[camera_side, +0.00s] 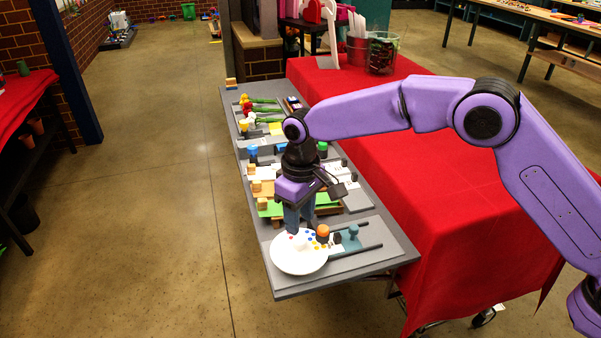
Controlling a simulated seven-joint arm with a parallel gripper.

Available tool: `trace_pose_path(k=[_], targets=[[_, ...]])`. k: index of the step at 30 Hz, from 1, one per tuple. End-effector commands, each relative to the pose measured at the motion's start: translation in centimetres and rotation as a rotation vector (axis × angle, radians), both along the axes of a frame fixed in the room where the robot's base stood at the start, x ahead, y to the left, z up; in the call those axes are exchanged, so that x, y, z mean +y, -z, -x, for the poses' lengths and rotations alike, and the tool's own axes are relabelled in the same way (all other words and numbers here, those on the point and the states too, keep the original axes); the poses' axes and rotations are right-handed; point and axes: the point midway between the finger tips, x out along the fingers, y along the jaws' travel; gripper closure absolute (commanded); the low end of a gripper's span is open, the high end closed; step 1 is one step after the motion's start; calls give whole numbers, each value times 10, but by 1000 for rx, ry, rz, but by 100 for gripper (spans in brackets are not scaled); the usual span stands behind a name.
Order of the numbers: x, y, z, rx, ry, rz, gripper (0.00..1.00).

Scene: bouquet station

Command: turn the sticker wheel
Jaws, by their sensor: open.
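The sticker wheel (297,262) is a white disc at the near end of the grey board. A small pale knob-like piece shows near its upper middle, and a few small coloured dots show near its right side. My gripper (298,226) points down over the far edge of the wheel, with its jaws open. Its fingertips are close to the wheel and the pale piece. I cannot tell whether they touch. The fingers hide part of the wheel's far edge.
An orange knob (323,231) and a teal piece (351,238) between dark rails stand just right of the wheel. Several stations with coloured blocks line the grey board (392,262) behind. A red-covered table (455,215) runs along the right. The floor at left is clear.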

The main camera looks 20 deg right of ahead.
Motion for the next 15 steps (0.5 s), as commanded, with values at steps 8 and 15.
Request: trace_pose_path(k=[8,15], targets=[[0,-61,-1,-4,-1,-3,58],[-1,-100,-2,-2,-1,-2,58]])
